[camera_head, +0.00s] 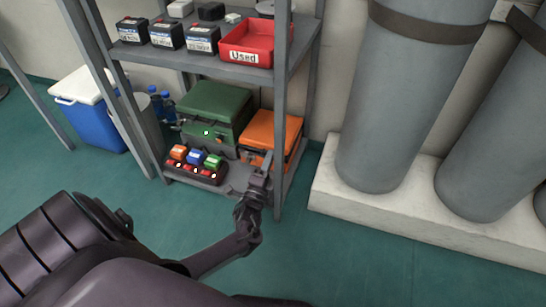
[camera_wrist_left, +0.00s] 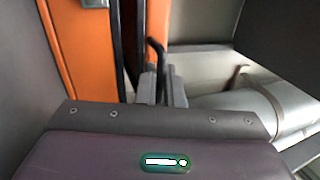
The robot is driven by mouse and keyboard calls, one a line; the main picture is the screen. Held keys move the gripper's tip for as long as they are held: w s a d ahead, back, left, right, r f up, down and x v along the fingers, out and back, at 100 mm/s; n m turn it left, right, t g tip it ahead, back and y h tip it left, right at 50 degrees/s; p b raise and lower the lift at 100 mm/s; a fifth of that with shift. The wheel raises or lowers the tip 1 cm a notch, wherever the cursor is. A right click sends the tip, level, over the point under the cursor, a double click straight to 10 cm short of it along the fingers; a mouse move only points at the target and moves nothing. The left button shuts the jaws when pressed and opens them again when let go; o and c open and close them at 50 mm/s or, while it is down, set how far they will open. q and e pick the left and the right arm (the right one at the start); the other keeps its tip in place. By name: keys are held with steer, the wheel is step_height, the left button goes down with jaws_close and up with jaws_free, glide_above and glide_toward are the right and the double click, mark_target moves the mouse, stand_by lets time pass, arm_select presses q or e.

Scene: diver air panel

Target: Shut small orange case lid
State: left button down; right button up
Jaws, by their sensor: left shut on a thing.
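The small orange case (camera_head: 272,132) sits at the right end of the bottom shelf, and its orange top lies over its body. It also shows at the upper left of the left wrist view (camera_wrist_left: 75,50), with a dark band between two orange parts. My left gripper (camera_head: 267,163) is at the front of the case, near its front edge. My right gripper is not in view.
A green case (camera_head: 215,107) stands left of the orange case. A block with coloured switches (camera_head: 195,168) is in front of it. A shelf post (camera_head: 281,110) rises close to my gripper. Grey cylinders (camera_head: 395,110) stand on a pale plinth at right. The green floor in front is clear.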

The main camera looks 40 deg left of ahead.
arm_select(q)
steer(key=shift+w+a, duration=0.2)
steer(key=shift+w, duration=0.05)
steer(key=c, duration=1.6)
jaws_free()
steer(key=shift+o, duration=0.2)
